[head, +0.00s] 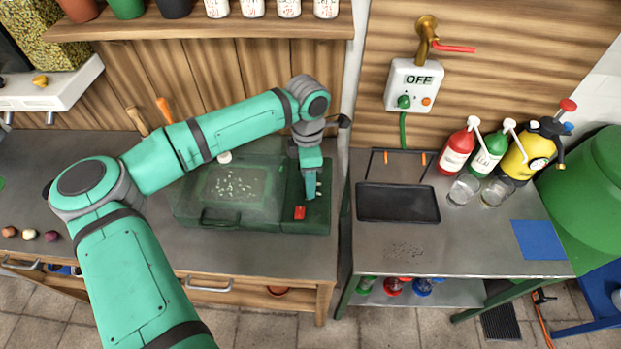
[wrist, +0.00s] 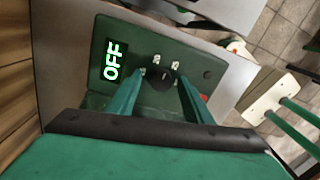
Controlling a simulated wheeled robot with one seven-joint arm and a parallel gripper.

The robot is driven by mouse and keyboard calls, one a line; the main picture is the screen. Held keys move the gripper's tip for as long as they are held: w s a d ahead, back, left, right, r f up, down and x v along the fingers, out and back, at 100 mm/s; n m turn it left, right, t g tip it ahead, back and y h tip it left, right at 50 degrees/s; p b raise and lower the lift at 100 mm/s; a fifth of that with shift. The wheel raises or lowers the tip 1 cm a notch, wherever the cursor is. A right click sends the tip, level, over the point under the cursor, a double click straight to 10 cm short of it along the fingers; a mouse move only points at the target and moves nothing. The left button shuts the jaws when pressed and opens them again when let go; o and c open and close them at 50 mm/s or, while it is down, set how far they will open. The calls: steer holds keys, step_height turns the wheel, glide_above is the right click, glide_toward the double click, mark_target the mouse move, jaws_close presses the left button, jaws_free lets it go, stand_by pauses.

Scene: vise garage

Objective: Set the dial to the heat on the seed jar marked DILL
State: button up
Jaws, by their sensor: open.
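My gripper (head: 310,192) points down over the control panel at the right end of the green heater box (head: 285,226). In the wrist view its two fingers (wrist: 161,80) stand open on either side of a small black dial (wrist: 160,79); I cannot tell whether they touch it. Small white numbers stand near the dial, too small to read surely. A display (wrist: 115,60) on the panel reads OFF. Several white seed jars (head: 252,8) stand on the top shelf, cut by the picture's edge; their lettering is too small to read, so I cannot tell which is DILL.
A red switch (head: 300,213) sits on the panel's front. A clear lid (head: 190,190) covers the box's left part. A black tray (head: 398,203) and several bottles (head: 457,150) stand on the right bench. A wall box (head: 413,84) also reads OFF. The bench before the heater is clear.

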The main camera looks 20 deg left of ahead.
steer(key=shift+s+a, duration=0.1)
steer(key=c, duration=1.1)
steer(key=shift+o, duration=0.2)
steer(key=shift+n, duration=0.4)
steer(key=n, duration=0.3)
steer(key=shift+d, duration=0.25)
steer(key=shift+r+n+h, duration=0.1)
steer(key=shift+n+h, duration=0.2)
steer(key=shift+n, duration=0.7)
steer(key=shift+a, duration=0.1)
steer(key=o, duration=1.1)
steer(key=shift+c, duration=0.2)
